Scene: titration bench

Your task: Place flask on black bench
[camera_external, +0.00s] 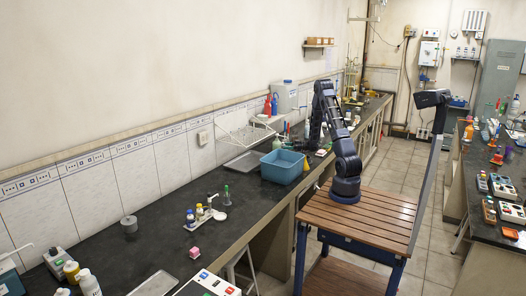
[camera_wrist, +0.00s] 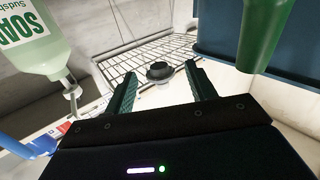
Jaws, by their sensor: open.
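The black bench (camera_external: 165,230) runs along the wall in the external view, with bare patches on its near part. My gripper (camera_wrist: 160,69) is open in the wrist view, its two dark green fingers apart. A small dark round knob or cap (camera_wrist: 160,71) shows between the fingertips over a white surface; I cannot tell whether it belongs to a flask or whether the fingers touch it. I cannot pick out the flask with certainty in either view. In the external view my arm bends down at the bench behind the blue bin, and the gripper is too small there to judge.
A blue bin (camera_external: 282,166) stands on the bench near my arm. In the wrist view, a soap bottle (camera_wrist: 35,40) is at left, a wire rack (camera_wrist: 125,60) behind, and a green object (camera_wrist: 262,35) at upper right. Small bottles (camera_external: 195,216) stand farther along the bench.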

